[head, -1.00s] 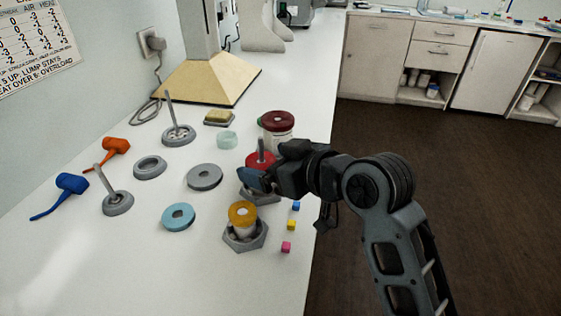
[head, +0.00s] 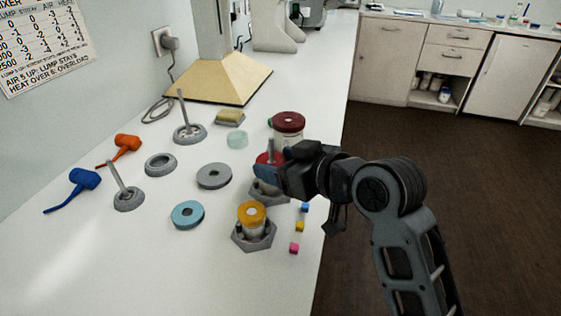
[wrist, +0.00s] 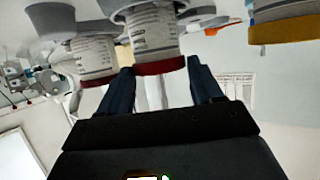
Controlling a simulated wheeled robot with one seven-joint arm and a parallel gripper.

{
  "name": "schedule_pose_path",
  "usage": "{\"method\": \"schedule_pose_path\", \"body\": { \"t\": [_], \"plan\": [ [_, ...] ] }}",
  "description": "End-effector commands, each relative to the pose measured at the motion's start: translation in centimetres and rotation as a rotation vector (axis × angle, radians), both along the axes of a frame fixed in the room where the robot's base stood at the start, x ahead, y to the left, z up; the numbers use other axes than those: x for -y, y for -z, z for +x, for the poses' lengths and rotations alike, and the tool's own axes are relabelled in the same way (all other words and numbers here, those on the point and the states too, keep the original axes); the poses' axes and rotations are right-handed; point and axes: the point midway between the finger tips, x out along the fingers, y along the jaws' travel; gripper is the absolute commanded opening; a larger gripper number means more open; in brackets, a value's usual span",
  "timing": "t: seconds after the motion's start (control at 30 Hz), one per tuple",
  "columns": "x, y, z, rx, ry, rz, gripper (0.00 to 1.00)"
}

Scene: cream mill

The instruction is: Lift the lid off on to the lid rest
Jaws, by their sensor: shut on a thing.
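My gripper (head: 268,172) is shut on the red lid (head: 268,158) of the middle jar. The wrist view shows this red lid (wrist: 160,66) between my two fingertips, with the labelled white jar (wrist: 153,32) against it. In the head view my fingers hide most of that jar; its grey hexagonal base (head: 268,190) shows below them. I cannot see a gap between lid and jar. Flat round pieces lie to the left: a grey ring (head: 214,176), another grey ring (head: 160,165) and a light blue ring (head: 187,215). I cannot tell which is the lid rest.
A dark-red-lidded jar (head: 289,123) stands close behind, and a yellow-lidded jar (head: 251,212) in front. Small cubes (head: 300,226) lie by the bench's right edge.

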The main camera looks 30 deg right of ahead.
Motion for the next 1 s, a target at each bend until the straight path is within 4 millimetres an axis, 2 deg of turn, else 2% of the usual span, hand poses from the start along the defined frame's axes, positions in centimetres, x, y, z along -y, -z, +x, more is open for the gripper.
{"method": "schedule_pose_path", "body": {
  "t": [1.0],
  "plan": [
    [0.0,-1.8,0.0,0.000,0.000,0.000,0.37]
  ]
}}
